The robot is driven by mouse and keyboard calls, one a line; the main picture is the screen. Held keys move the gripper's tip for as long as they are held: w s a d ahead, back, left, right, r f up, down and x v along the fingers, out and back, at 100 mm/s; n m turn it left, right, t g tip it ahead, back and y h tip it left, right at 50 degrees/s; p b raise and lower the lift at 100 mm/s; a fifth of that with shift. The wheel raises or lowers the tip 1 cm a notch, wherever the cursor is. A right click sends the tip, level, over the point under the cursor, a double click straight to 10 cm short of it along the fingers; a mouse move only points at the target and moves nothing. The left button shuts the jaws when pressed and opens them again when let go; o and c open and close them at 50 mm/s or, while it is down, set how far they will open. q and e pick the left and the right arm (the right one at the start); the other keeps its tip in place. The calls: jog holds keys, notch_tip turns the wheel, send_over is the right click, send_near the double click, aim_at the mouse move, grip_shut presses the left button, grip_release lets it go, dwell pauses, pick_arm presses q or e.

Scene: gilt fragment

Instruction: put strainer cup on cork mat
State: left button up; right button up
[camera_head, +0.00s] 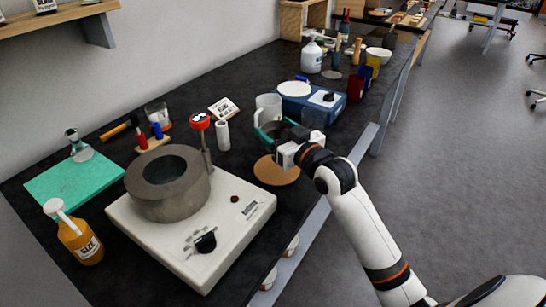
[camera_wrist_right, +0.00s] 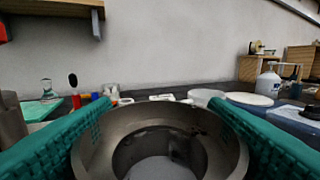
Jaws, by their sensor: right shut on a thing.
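The strainer cup (camera_wrist_right: 160,118) is a round, open metal cup with a wide rim. It fills the lower middle of the right wrist view, between the two teal fingers of my right gripper (camera_head: 273,133), which is shut on it. In the head view the fingers and wrist mostly hide the cup. The cork mat (camera_head: 276,173) is a round tan disc lying on the dark bench, just below and in front of my right gripper in the picture. The cup appears above the bench at the mat's far side; its exact height is hard to tell. My left gripper is not in view.
A white machine with a grey ring-shaped vessel (camera_head: 168,184) stands left of the mat. A white mug (camera_head: 268,106) and a blue scale-like box (camera_head: 310,101) stand just behind my gripper. A white cylinder (camera_head: 223,135) is to its left. The bench edge is close on the right.

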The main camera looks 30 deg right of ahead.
notch_tip(320, 180, down, 2)
jog(key=shift+s+f, duration=0.1)
notch_tip(320, 180, down, 5)
jog(key=shift+r+b, duration=0.2)
jog(key=shift+b, duration=0.15)
jog(key=shift+f, duration=0.25)
jog(key=o, duration=1)
jog(key=shift+c, duration=0.2)
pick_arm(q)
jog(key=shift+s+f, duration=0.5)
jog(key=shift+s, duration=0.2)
pick_arm(e)
jog(key=shift+r, duration=0.25)
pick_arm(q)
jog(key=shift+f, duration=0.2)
pick_arm(e)
jog(key=s, duration=0.4)
jog(key=s+d, duration=0.1)
jog(key=s, duration=0.6)
jog(key=shift+s+d, duration=0.3)
jog(key=shift+s, duration=0.1)
